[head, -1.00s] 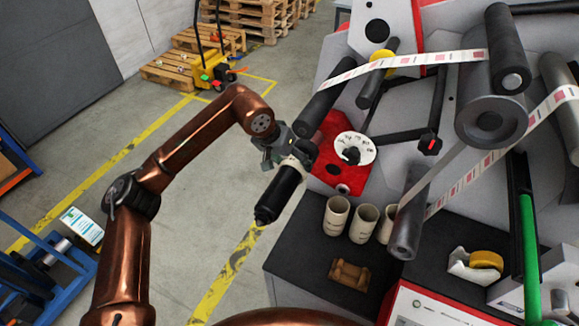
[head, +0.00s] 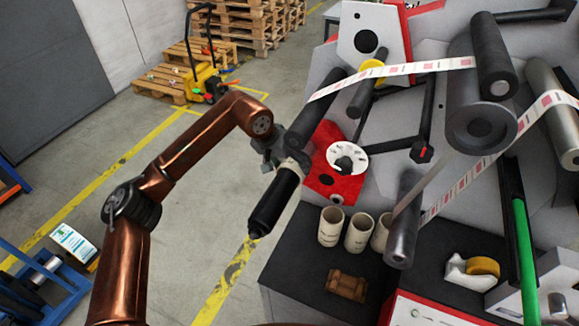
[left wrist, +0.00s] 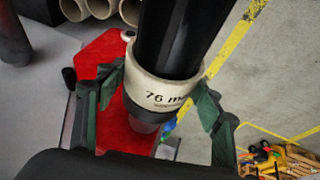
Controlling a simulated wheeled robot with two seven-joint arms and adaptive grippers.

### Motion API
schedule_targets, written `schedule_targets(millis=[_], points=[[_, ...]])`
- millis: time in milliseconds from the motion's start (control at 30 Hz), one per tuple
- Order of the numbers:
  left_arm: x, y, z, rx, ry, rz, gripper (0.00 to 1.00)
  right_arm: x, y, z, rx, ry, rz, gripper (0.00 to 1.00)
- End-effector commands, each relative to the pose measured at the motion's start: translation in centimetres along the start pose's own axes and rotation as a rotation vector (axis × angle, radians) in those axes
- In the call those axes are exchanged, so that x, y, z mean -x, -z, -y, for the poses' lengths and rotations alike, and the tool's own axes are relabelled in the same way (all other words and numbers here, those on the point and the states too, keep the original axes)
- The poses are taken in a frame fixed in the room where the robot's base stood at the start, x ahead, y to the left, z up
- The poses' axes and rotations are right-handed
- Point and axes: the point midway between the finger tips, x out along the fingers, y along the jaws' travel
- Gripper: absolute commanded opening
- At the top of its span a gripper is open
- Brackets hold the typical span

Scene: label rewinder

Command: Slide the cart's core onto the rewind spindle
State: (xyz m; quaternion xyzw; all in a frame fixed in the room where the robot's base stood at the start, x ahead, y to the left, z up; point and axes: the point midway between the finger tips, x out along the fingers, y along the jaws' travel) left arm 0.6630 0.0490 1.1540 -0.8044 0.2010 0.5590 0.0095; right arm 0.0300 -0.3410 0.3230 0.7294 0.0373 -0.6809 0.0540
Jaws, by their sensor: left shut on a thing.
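The core is a cream ring marked "76 mm" in the left wrist view (left wrist: 160,92); a sliver of it shows in the head view (head: 291,165). It sits around the black rewind spindle (head: 272,205), which passes through it and shows on both sides in the left wrist view (left wrist: 185,35). The spindle's free end points down-left, toward me. My left gripper (head: 288,155) is shut on the core, with green-padded fingers (left wrist: 160,98) on either side. A blue cart (head: 45,275) stands at lower left. My right gripper is out of view.
A red plate with a white dial (head: 347,160) lies close to the right of my left gripper. Several cream cores (head: 331,226) and a brown block (head: 346,284) stand on the dark shelf (head: 300,255). Open floor lies left of the spindle.

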Motion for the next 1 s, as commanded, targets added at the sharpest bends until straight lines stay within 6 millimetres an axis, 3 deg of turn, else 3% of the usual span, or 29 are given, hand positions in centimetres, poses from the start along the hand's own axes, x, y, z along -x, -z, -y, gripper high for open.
schedule_targets(millis=[100,133,400,1000], points=[[0.02,0.01,-0.02,0.000,0.000,0.000,0.37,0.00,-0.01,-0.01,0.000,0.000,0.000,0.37],[0.02,0.00,-0.02,0.000,0.000,0.000,0.64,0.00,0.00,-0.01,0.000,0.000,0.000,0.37],[0.02,-0.01,0.00,0.000,0.000,0.000,0.82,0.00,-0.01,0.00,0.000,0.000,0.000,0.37],[0.08,0.01,0.01,0.000,0.000,0.000,0.82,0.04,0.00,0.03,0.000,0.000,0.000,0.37]])
